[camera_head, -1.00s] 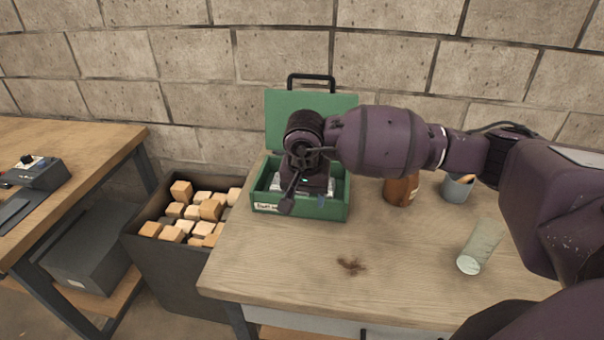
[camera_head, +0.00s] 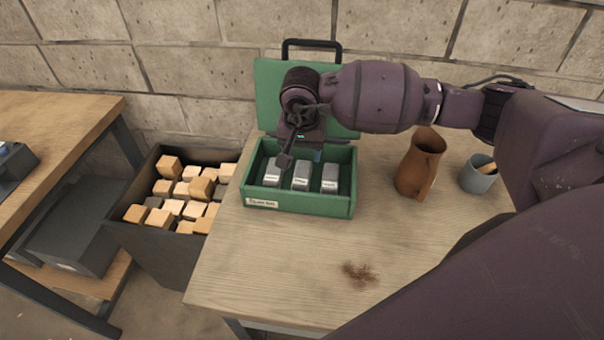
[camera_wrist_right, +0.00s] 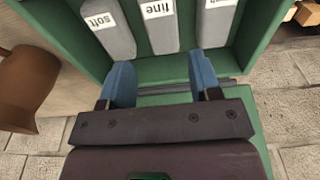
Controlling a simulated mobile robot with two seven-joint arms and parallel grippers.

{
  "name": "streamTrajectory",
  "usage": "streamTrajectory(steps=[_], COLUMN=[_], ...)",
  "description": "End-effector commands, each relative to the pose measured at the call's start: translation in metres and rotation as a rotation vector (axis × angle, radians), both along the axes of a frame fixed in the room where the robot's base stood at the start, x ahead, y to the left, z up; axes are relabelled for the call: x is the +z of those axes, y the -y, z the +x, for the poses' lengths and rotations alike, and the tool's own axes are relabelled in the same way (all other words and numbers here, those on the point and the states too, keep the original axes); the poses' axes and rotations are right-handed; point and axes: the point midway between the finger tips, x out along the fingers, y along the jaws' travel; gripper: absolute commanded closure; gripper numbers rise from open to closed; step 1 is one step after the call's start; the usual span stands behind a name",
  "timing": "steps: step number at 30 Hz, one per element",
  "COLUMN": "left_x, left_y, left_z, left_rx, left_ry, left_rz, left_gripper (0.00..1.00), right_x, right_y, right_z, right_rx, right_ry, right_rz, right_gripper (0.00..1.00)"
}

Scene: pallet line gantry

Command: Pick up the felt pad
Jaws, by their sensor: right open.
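A green open case (camera_head: 300,203) on the wooden table holds three grey pads in a row. In the wrist view two labels read "soft" on one pad (camera_wrist_right: 117,40) and "fine" on the middle pad (camera_wrist_right: 161,38). The third pad (camera_wrist_right: 213,28) has a label cut off by the frame edge, so I cannot read it fully; it is the leftmost pad (camera_head: 273,171) in the head view. My right gripper (camera_head: 301,157) is open and empty, its blue fingers (camera_wrist_right: 162,80) over the case's back part, apart from the pads. My left gripper is out of view.
The case's lid (camera_head: 268,95) stands open behind. A brown jug (camera_head: 418,165) and a grey cup (camera_head: 478,176) stand right of the case. A bin (camera_head: 150,245) of wooden blocks is left of the table. A dark stain (camera_head: 359,273) marks the clear front tabletop.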

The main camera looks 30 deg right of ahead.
Motion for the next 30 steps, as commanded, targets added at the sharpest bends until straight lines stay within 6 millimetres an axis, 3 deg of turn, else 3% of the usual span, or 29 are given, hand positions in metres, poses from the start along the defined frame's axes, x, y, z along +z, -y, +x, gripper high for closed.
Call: streamTrajectory(steps=[3,11,21,30], left_x=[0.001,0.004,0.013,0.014], left_y=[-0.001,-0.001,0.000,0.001], left_z=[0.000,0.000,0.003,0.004], left_rx=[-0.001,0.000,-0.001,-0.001], left_ry=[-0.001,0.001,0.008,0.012], left_rz=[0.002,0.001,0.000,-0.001], left_gripper=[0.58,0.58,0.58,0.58], right_x=[-0.016,-0.032,-0.073,-0.078], right_y=[0.001,0.001,0.002,0.002], right_z=[0.001,0.003,0.006,0.007], right_rx=[-0.001,-0.001,-0.001,-0.001], right_ry=[-0.002,-0.002,0.000,0.001], right_rz=[0.001,0.001,0.001,0.000], right_gripper=[0.43,0.43,0.43,0.43])
